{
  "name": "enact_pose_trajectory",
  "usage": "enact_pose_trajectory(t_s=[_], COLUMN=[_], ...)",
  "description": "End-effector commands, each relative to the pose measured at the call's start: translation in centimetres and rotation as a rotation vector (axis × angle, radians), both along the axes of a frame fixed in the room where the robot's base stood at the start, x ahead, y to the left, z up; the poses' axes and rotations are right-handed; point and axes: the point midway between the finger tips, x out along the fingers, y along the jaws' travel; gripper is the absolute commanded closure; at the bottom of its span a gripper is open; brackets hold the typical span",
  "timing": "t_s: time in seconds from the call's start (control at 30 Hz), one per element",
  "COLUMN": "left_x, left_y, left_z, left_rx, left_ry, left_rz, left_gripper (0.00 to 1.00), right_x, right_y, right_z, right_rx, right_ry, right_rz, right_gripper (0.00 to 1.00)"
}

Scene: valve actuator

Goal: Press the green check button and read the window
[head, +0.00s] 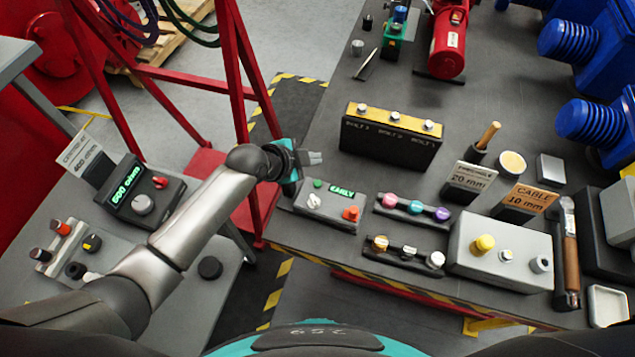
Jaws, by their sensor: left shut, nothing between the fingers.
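A light grey check box (330,211) stands at the front left corner of the right-hand dark table. On its top are a small green button (318,184), a pale knob (313,201) and a red button (350,213). Its window (342,191) shows "EARLY" in green letters. My left gripper (318,158) is shut and empty. In the picture its fingertips lie just above and behind the green button, with a gap between them. I cannot tell its exact height over the box. My right gripper is out of view.
A black block with bolts (391,143) stands behind the box. Coloured caps (416,207) and a grey box with a yellow knob (500,265) are to the right. Red frame bars (240,75) stand near my left arm.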

Motion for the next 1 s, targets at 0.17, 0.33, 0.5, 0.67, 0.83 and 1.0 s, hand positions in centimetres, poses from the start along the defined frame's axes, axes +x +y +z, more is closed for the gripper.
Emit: enact_pose_trajectory(t_s=[0.17, 0.33, 0.5, 0.67, 0.83, 1.0], left_x=[-0.1, 0.0, 0.0, 0.0, 0.0, 0.0], left_y=[0.0, 0.0, 0.0, 0.0, 0.0, 0.0], left_z=[-2.3, -4.3, -6.2, -7.4, -7.7, -7.6], left_rx=[0.000, 0.000, 0.002, 0.001, 0.000, 0.000], left_ry=[0.001, 0.002, 0.001, 0.000, 0.000, 0.000], left_rz=[0.000, 0.001, 0.000, 0.000, 0.000, 0.000], left_gripper=[1.00, 1.00, 1.00, 1.00, 1.00, 1.00], right_x=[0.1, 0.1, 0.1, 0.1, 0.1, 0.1], right_y=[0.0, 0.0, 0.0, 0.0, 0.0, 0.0], right_z=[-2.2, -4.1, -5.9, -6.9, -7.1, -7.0], right_rx=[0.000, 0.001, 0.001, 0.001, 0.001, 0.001], right_ry=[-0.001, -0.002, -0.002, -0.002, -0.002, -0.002], right_rz=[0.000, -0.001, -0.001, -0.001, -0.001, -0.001], right_gripper=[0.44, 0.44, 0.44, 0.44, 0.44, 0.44])
